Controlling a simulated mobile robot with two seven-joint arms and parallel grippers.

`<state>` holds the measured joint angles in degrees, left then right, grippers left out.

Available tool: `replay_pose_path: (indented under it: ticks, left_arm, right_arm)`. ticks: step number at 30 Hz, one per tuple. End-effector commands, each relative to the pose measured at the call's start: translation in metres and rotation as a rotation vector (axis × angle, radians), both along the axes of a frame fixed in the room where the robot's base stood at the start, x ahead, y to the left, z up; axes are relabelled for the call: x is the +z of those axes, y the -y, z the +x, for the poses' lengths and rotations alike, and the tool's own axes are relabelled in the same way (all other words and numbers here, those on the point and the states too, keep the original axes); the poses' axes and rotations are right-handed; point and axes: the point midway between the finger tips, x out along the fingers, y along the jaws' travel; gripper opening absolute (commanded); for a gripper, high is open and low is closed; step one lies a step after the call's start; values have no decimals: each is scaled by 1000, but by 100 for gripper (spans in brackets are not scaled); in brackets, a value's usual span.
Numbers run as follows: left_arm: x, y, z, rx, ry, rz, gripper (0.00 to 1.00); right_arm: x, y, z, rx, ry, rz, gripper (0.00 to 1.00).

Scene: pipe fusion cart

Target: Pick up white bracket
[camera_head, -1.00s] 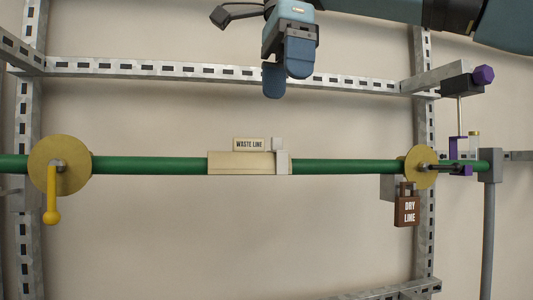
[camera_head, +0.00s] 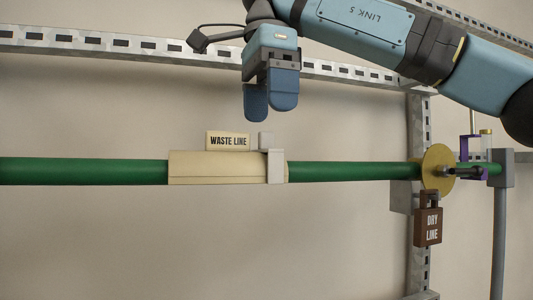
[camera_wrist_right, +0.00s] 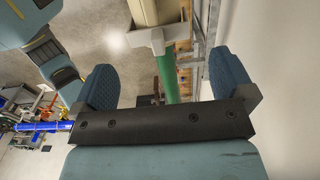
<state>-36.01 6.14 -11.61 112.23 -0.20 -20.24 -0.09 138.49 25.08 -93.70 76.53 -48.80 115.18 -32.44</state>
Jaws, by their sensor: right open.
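The white bracket (camera_head: 275,166) is a pale clip around the right end of a cream sleeve (camera_head: 215,168) on the green pipe (camera_head: 350,171). A small white block (camera_head: 266,139) stands at its top. My right gripper (camera_head: 270,108) is open and empty, pointing down just above the bracket, with a small gap between them. In the right wrist view the bracket (camera_wrist_right: 157,40) lies beyond and between the open fingers (camera_wrist_right: 165,80), with the pipe running past. My left gripper is not in view.
To the right are a yellow disc (camera_head: 438,167), a brown "DRY LINE" padlock (camera_head: 428,226) and a perforated metal post (camera_head: 418,255). A perforated rail (camera_head: 130,47) runs behind. Below the pipe is clear.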

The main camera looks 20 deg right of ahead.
Motion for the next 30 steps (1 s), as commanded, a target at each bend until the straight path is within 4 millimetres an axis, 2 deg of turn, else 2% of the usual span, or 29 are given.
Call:
replay_pose_path:
  ticks: [3, 11, 19, 29, 30]
  left_arm:
    - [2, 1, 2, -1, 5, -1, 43]
    - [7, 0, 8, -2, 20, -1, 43]
    - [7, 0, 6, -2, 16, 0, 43]
    - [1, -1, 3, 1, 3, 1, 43]
    - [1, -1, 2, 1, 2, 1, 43]
  right_arm:
    - [-14, 0, 0, 2, -2, 0, 100]
    - [-30, 1, 0, 1, -1, 1, 100]
    - [-65, 3, 0, 1, -2, 1, 100]
    - [-71, 2, -1, 0, 2, 0, 100]
    - [-71, 2, -1, 0, 2, 0, 95]
